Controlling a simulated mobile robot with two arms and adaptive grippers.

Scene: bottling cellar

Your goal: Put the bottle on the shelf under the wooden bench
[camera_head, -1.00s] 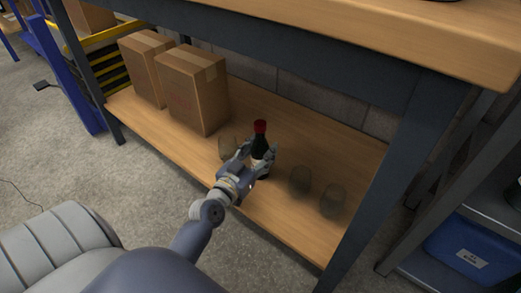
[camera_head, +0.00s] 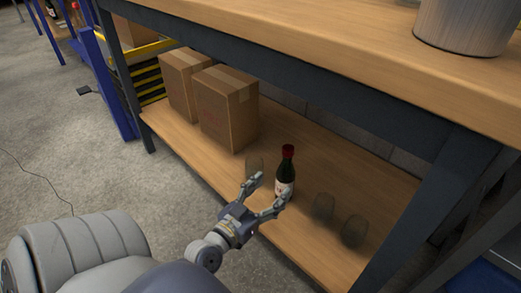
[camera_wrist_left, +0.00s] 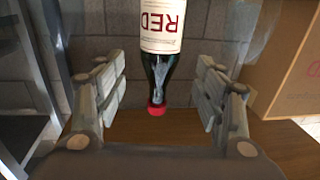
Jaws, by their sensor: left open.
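The dark bottle (camera_head: 287,165) with a red cap and pale label stands upright on the wooden lower shelf (camera_head: 330,148) under the bench (camera_head: 330,50). My left gripper (camera_head: 267,192) is open at the shelf's front edge, just in front of the bottle, with its fingers spread. In the left wrist view the bottle (camera_wrist_left: 160,45) appears cap-down, beyond and between the open fingers (camera_wrist_left: 160,95), with clear space to each side. Its label reads "RED". My right gripper is not in view.
Two cardboard boxes (camera_head: 229,108) stand on the shelf to the left. One clear glass (camera_head: 254,165) stands left of the bottle and two glasses (camera_head: 323,207) stand to its right. A grey metal container (camera_head: 465,25) is on the bench top. A dark bench leg (camera_head: 455,190) bounds the right.

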